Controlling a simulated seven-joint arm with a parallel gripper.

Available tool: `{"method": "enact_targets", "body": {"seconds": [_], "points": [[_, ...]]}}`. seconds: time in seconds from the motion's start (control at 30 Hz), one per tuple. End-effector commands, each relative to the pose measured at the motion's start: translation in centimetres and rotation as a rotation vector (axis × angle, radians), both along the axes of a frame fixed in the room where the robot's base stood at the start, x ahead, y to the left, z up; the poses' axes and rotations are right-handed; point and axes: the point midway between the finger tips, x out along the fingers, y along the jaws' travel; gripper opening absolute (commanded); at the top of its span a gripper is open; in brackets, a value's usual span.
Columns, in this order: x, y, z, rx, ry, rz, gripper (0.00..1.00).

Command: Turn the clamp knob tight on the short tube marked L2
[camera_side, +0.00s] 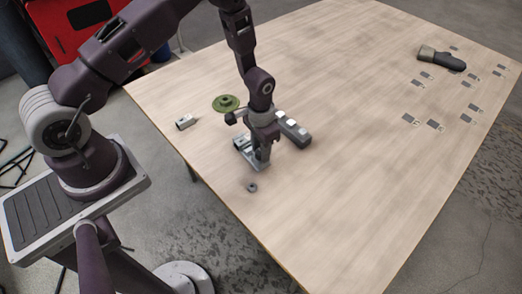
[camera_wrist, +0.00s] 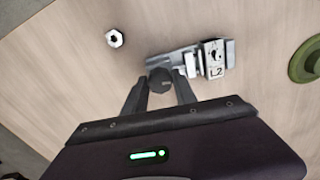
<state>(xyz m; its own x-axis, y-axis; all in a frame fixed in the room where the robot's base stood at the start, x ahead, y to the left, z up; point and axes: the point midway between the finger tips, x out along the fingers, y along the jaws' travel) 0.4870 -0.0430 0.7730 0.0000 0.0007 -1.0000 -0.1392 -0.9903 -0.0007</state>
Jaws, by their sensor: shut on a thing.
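In the wrist view, a dark round clamp knob (camera_wrist: 160,78) sits between the fingertips of my gripper (camera_wrist: 160,87), which is shut on it. The knob is at the end of a grey metal clamp or bracket (camera_wrist: 183,60). The short tube marked L2 (camera_wrist: 214,50) lies at the other end of that metal piece, its label facing the camera. In the side view, my gripper (camera_side: 261,158) points down at the metal bracket (camera_side: 242,143) on the table and hides the knob. How tight the knob is cannot be seen.
A metal nut or ring (camera_side: 252,187) lies near the table's front edge. A dark glove (camera_side: 441,59) lies far right, near several grey squares.

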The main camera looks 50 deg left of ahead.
Motion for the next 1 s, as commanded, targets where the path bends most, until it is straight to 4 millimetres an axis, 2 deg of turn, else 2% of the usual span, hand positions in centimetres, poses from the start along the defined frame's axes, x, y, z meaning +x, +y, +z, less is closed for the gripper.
{"method": "enact_targets", "body": {"seconds": [0.1,0.2,0.33,0.4,0.6,0.63,0.7,1.0], "points": [[0.12,-0.05,0.0,-0.003,-0.003,-0.501,0.0],[0.07,-0.08,-0.01,-0.003,-0.002,-0.93,0.0],[0.07,-0.06,0.01,-0.001,-0.002,-1.313,0.0],[0.04,-0.07,0.02,-0.001,-0.001,-1.396,0.0],[0.03,-0.08,0.02,-0.001,-0.001,-1.41,0.0],[0.03,-0.08,0.02,-0.001,-0.001,-1.41,0.37],[0.03,-0.07,0.02,-0.001,-0.001,-1.408,0.5],[0.01,-0.03,0.01,0.0,0.0,-1.406,0.51]]}}
